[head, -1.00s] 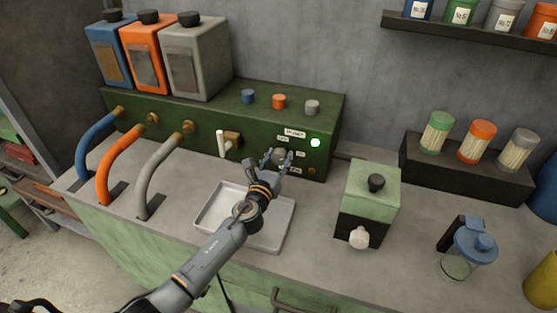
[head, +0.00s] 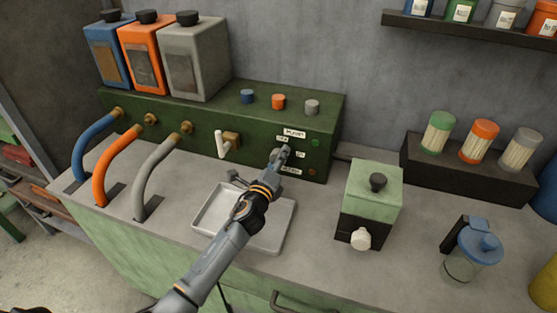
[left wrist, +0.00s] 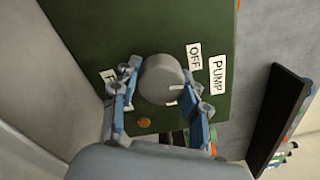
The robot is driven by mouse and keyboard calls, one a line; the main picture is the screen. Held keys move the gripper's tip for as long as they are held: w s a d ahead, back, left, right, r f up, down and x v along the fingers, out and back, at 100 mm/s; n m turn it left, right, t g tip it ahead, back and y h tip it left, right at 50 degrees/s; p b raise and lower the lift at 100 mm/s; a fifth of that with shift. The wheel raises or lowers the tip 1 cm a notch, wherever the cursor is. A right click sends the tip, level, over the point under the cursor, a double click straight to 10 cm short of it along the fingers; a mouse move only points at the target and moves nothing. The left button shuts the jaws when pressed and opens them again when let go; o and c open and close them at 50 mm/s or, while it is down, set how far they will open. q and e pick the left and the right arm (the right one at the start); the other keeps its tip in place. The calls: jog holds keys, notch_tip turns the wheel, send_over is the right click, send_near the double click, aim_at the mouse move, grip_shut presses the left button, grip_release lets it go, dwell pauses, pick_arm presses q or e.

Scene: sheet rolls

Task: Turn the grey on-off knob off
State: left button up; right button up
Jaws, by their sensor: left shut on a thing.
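The grey knob (left wrist: 160,79) sits on the front of the green panel (left wrist: 70,25), below the PUMP label (left wrist: 217,75) as the panel's text reads. An OFF label (left wrist: 194,57) is beside it. A small white mark shows on the knob's right part in the left wrist view. My left gripper (head: 281,155) reaches the panel front, and its fingers close around the knob from both sides in the left wrist view (left wrist: 162,88). In the head view the gripper hides most of the knob. The round indicator lamp (head: 315,142) on the panel is dark green, unlit.
A white tray (head: 205,215) lies under my left arm. A white-handled valve (head: 222,146) is left of the gripper. A green and black box with a pale knob (head: 374,186) stands right.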

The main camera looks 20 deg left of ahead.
pick_arm(q)
jog(key=shift+n, duration=0.9)
jog(key=o, duration=1.2)
jog(key=shift+c, duration=0.2)
jog(key=shift+s, duration=0.15)
jog(key=s, duration=1.1)
jog(key=shift+s+a, duration=0.2)
jog(key=shift+s, duration=0.2)
jog(key=shift+f, duration=0.1)
